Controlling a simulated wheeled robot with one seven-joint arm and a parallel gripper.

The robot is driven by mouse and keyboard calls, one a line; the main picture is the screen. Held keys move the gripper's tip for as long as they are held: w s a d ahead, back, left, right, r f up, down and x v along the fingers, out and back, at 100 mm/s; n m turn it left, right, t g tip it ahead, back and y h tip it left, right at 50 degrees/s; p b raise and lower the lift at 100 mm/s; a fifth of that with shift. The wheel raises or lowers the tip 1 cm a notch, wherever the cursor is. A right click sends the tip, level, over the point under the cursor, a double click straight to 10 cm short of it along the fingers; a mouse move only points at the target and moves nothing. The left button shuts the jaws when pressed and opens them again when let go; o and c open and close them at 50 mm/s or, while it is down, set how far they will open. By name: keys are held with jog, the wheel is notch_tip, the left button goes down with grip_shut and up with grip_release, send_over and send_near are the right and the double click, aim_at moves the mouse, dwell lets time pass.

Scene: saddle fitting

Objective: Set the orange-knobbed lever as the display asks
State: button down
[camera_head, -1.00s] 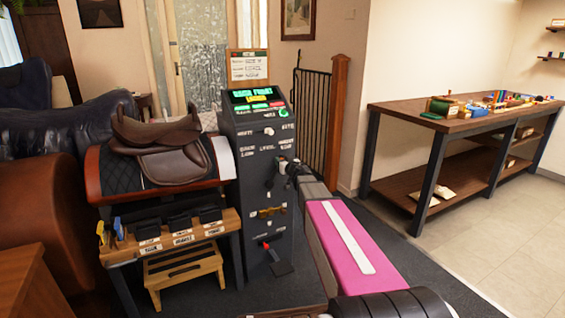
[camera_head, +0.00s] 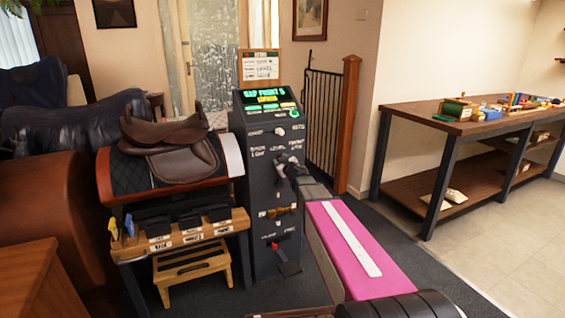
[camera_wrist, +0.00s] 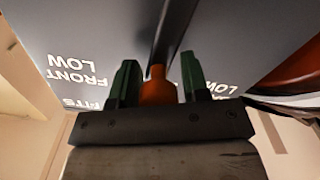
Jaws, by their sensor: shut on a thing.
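The dark console (camera_head: 262,222) stands at the centre of the head view. Its lit display (camera_head: 264,97) shows a green heading that seems to read "gap front" and a smaller yellow line too blurred to read. The orange knob (camera_wrist: 157,90) sits between the two green fingers of my gripper (camera_wrist: 157,80) in the wrist view. My gripper is shut on it. The lever's dark stem (camera_wrist: 172,35) runs up from the knob between the inverted "FRONT LOW" label and another "LOW" label. In the head view my gripper (camera_head: 288,170) hides the knob below the "LEVEL" label.
A brown saddle (camera_head: 172,135) rests on a stand left of the console. A small wooden step (camera_head: 194,267) is below. A red-marked lever (camera_head: 276,246) is low on the console. A workbench (camera_head: 440,112) stands at right, with open floor before it.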

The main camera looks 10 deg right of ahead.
jog(key=shift+d, duration=0.1)
jog(key=c, duration=0.8)
grip_release()
jog(key=v, duration=1)
jog(key=shift+s+d, duration=0.1)
jog(key=shift+s, duration=0.25)
